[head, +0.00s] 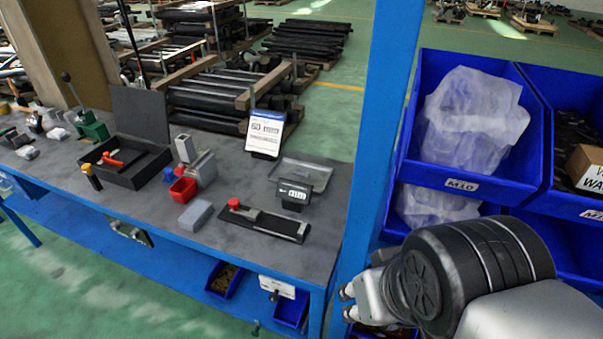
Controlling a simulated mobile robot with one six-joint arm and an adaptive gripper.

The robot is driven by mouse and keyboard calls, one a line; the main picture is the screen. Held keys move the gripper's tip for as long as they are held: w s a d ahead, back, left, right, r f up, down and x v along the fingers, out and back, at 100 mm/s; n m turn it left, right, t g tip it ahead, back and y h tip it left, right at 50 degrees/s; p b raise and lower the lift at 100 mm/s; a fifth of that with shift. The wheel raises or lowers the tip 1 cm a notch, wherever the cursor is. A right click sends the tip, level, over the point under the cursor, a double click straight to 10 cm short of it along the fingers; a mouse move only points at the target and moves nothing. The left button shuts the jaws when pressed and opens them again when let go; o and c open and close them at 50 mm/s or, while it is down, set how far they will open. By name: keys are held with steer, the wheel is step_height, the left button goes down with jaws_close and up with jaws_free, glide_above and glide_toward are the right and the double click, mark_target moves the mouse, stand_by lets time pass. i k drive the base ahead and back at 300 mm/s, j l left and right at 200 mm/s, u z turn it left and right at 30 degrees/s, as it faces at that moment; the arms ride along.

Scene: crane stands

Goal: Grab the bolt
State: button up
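I cannot make out a single bolt in the head view. A blue bin (408,171) at the right has a label reading like "M10" and holds a cloudy plastic bag (470,118); what is in the bag is not clear. The blue bin to its right (535,88) holds dark small pieces (575,130) that are too small to name. My gripper (348,302) is at the lower right, beside the blue post and below the bins. It is partly hidden by my own wrist, and I see nothing clearly held in it.
A grey workbench (258,233) holds a small red bin (183,190), a black tray (125,178), a scale-like device (294,194) and a dark plate with a red knob (265,222). A blue post (382,110) stands between bench and bins. Small blue bins (224,281) sit under the bench.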

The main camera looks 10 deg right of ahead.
mark_target(307, 175)
steer(key=i+j+z, duration=0.1)
steer(key=z, duration=0.25)
steer(key=j+z, duration=0.4)
steer(key=i+j+z, duration=0.1)
steer(key=z, duration=0.25)
steer(key=j+z, duration=0.25)
steer(key=j, duration=1.75)
